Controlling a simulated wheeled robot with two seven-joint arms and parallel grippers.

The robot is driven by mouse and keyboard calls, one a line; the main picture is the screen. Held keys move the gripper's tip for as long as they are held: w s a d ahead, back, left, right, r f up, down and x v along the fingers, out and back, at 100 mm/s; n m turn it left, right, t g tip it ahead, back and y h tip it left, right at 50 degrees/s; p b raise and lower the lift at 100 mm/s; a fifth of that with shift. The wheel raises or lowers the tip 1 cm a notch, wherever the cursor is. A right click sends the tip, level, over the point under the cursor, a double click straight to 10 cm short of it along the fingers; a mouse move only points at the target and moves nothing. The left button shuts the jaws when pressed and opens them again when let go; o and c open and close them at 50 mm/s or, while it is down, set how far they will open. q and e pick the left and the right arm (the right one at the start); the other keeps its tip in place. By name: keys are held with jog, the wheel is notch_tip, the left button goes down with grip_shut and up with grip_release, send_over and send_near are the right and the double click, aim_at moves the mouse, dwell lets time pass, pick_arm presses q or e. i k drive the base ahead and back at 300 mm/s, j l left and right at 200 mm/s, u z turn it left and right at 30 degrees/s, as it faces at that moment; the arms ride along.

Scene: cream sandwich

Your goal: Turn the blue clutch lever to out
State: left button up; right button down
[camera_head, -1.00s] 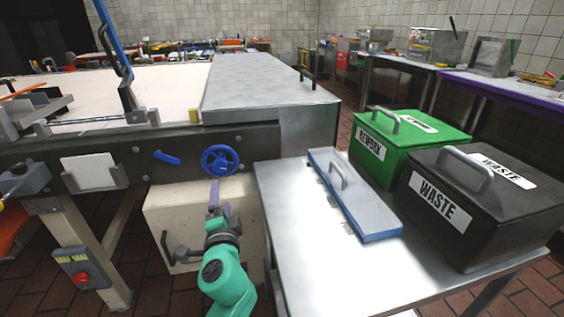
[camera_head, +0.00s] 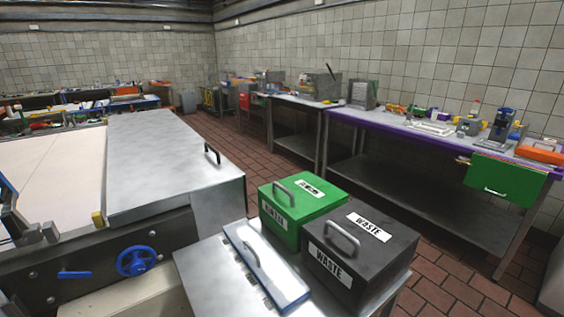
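The blue clutch lever (camera_head: 75,275) is a short blue handle on the dark side panel of the machine (camera_head: 110,245), at the lower left. It lies nearly level. A blue handwheel (camera_head: 136,261) sits just right of it on the same panel. Neither of my grippers shows in this view, so I cannot see where they are relative to the lever.
A steel side table (camera_head: 205,275) holds a hinged lid, a green bin (camera_head: 300,212) and a black waste bin (camera_head: 358,255). A long bench (camera_head: 420,140) with a purple edge runs along the right wall. Red tiled floor (camera_head: 260,165) lies clear between machine and benches.

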aim_at(62, 274)
jog(key=u, duration=1.6)
jog(key=z, duration=0.4)
jog(key=j+z, duration=0.15)
jog(key=z, duration=0.2)
jog(key=j+z, duration=0.1)
jog(key=z, duration=0.65)
jog(key=k+j+z, duration=0.1)
jog(key=j, duration=0.35)
